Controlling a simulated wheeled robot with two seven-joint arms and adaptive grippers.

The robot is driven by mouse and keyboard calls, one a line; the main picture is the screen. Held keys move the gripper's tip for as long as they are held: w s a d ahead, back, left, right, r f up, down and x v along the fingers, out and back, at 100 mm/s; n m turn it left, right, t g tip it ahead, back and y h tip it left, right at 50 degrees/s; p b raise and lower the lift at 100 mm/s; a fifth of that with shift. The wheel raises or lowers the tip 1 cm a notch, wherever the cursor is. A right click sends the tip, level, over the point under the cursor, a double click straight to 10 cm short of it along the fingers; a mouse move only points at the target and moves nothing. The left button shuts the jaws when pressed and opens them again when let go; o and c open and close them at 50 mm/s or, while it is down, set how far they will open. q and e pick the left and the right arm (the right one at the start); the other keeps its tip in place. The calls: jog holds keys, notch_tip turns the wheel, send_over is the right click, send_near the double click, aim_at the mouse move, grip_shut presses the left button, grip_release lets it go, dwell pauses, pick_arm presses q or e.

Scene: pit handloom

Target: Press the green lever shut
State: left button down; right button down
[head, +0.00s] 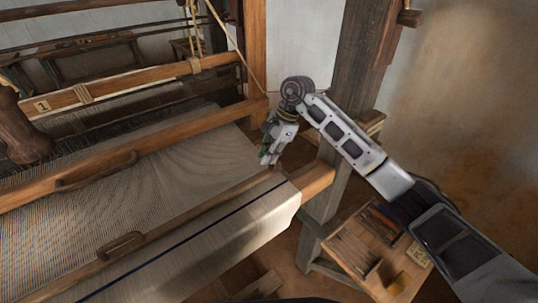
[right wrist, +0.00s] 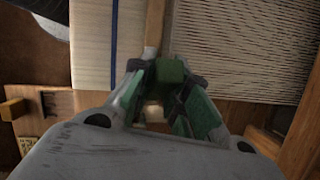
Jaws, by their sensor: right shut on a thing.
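The green lever (right wrist: 171,70) shows in the right wrist view as a green block between the fingers of my right gripper (right wrist: 168,88). The fingers, which have green inner faces, are closed in on it, and they hide its lower part. In the head view my right gripper (head: 269,152) is at the right end of the loom's front wooden bar, above the edge of the cloth. There the lever is mostly hidden by the gripper, and its angle cannot be told. My left gripper is not in view.
The loom's woven cloth (head: 235,222) and warp threads (head: 150,160) spread to the left. A dark wooden post (head: 352,75) stands behind my right arm. A wooden tray (head: 345,252) with small items lies at the lower right. A plain wall is at the right.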

jog(key=shift+s+a+f+t+h+b, duration=0.25)
jog(key=shift+t+h+b, duration=0.4)
jog(key=shift+b, duration=0.6)
jog(key=shift+s+a+f+t+h+b, duration=0.1)
jog(key=shift+a+f+t+h+b, duration=0.3)
jog(key=shift+h+b, duration=0.65)
jog(key=shift+s+a+f+t+h+b, duration=0.2)
jog(key=shift+t+h+b, duration=0.3)
jog(key=shift+b, duration=0.45)
jog(key=shift+s+a+f+t+h+b, duration=0.1)
jog(key=shift+f+t+h+b, duration=0.3)
jog(key=shift+b, duration=0.55)
jog(key=shift+r, duration=0.15)
jog(key=c, duration=1.4)
grip_release()
jog(key=shift+o, duration=0.2)
jog(key=shift+r, duration=0.15)
jog(key=v, duration=1.1)
jog(key=shift+a+r, duration=0.25)
jog(key=shift+r, duration=0.05)
